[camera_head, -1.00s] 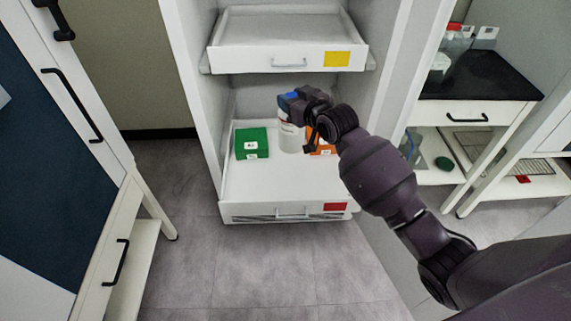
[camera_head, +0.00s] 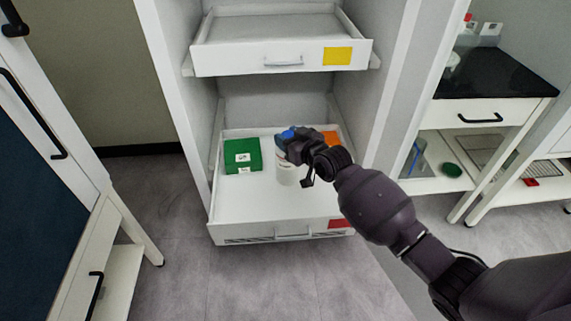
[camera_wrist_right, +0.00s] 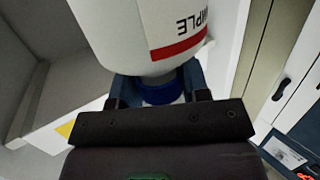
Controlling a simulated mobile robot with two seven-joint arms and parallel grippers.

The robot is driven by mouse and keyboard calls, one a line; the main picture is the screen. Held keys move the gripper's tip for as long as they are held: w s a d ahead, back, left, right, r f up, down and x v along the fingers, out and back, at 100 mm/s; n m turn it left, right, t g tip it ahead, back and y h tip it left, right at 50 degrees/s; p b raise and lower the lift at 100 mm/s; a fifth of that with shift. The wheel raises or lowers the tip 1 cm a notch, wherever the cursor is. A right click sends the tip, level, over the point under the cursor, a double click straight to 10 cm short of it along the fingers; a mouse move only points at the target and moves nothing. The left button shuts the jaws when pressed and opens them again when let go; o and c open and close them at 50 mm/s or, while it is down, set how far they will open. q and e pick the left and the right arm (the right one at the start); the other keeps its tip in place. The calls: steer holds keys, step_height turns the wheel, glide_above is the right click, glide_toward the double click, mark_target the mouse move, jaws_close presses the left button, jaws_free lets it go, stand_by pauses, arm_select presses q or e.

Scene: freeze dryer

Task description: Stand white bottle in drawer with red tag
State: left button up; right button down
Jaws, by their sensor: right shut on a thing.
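The white bottle (camera_head: 287,172) with a blue cap is upright in the head view, over the lower drawer. My right gripper (camera_head: 287,140) is shut on it near the cap. In the right wrist view the white bottle (camera_wrist_right: 140,32) shows a red band and part of a label, with its blue cap (camera_wrist_right: 160,92) between the fingers. The lower drawer (camera_head: 240,205) is pulled out and carries a red tag (camera_head: 340,223) on its front. I cannot tell if the bottle's base touches the drawer floor. My left gripper is not in view.
A green box (camera_head: 242,157) stands left of the bottle and an orange box (camera_head: 331,138) is partly hidden behind my right gripper. An upper drawer (camera_head: 225,62) with a yellow tag (camera_head: 338,56) is out above. The drawer's front floor is clear.

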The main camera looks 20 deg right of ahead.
mark_target(287, 174)
step_height(287, 174, down, 8)
steer(key=b, duration=0.2)
steer(key=shift+f+b, duration=0.1)
steer(key=shift+b, duration=0.2)
steer(key=shift+f+b, duration=0.35)
steer(key=shift+f, duration=0.5)
steer(key=shift+r, duration=0.25)
steer(key=shift+f, duration=0.2)
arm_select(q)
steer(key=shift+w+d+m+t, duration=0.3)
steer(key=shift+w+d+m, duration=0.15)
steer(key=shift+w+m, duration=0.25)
arm_select(e)
steer(key=c, duration=0.6)
jaws_free()
